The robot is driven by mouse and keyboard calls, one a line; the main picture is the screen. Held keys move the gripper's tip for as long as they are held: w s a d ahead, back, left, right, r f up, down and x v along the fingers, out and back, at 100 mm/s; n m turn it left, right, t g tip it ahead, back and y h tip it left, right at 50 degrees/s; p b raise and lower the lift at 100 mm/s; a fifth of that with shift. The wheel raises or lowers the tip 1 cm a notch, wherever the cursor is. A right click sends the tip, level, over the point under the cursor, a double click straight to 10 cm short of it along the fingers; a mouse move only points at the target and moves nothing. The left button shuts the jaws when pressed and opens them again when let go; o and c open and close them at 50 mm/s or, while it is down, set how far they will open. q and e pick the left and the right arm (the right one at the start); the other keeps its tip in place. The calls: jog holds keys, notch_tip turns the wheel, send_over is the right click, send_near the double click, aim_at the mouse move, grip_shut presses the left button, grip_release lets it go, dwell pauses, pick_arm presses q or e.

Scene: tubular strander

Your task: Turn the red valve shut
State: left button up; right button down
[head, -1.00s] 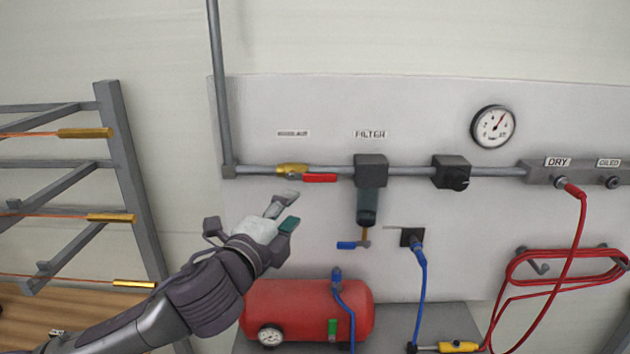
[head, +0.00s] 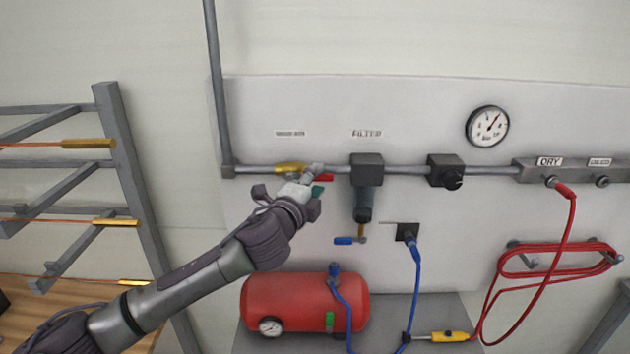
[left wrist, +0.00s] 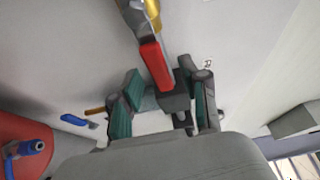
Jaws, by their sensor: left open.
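The red valve handle (head: 326,178) lies level along the grey pipe, to the right of its brass valve body (head: 286,168). My left gripper (head: 317,180) is in front of it and hides part of the handle. In the left wrist view the red handle (left wrist: 155,65) points down toward the gap between the fingers of my left gripper (left wrist: 163,100). The fingers are apart, with nothing held. Whether a finger touches the handle I cannot tell. My right gripper is not in view.
The filter (head: 366,170) is close to the right of the handle, with a small blue lever (head: 348,240) below. A red tank (head: 300,300) stands lower down. A rack (head: 125,180) is at the left. A regulator (head: 445,172) and gauge (head: 487,126) are farther right.

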pick_arm(q)
jog(key=shift+c, duration=0.4)
grip_shut()
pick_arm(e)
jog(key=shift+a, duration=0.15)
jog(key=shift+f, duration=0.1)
